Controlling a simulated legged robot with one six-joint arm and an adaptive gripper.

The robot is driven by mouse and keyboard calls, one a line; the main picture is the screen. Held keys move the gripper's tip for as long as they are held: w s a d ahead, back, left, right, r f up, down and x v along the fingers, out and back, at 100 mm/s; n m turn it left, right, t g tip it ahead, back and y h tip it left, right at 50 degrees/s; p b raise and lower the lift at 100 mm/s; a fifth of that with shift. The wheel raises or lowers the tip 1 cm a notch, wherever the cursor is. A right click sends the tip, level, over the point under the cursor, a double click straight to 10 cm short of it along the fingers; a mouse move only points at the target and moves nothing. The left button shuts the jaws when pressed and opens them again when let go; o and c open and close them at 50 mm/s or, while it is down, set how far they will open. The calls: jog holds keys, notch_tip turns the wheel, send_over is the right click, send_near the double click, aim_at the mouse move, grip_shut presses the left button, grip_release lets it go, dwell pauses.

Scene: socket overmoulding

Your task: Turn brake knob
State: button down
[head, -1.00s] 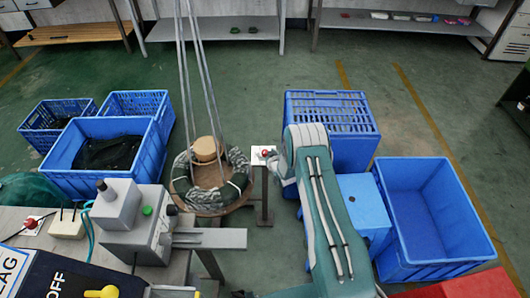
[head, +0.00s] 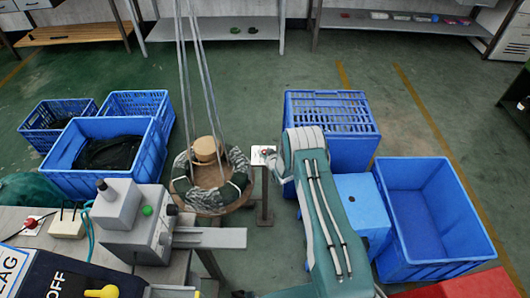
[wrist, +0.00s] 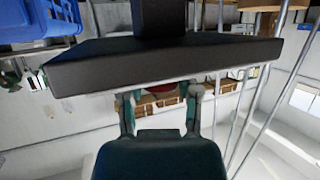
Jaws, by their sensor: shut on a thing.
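The brake knob (head: 267,152) is a small red knob on a white plate on top of a thin post, right of the cable reel. My gripper (head: 277,165) is at the knob from the right and is small and partly hidden by my wrist in the head view. In the wrist view, my gripper (wrist: 161,102) has its two fingers on either side of the red knob (wrist: 167,90), and it is shut on it. A dark slab (wrist: 170,62) hides the upper part of the knob there.
A cable reel (head: 207,198) with coiled grey and green cable stands left of the post. A blue slatted crate (head: 345,135) and an open blue bin (head: 430,215) stand to the right. A grey machine (head: 135,225) is at lower left.

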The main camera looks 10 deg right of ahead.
jog(key=shift+a+m+h, duration=0.1)
jog(key=shift+m+h, duration=0.2)
jog(key=shift+h, duration=0.1)
jog(key=m+h, duration=0.5)
jog(key=h, duration=0.1)
jog(key=shift+m+g, duration=0.3)
jog(key=m+g+h, duration=0.3)
jog(key=m+h, duration=0.2)
jog(key=shift+m+g+h, duration=0.4)
jog(key=shift+h, duration=0.1)
jog(key=shift+c, duration=1.5)
grip_release()
jog(key=v, duration=1.2)
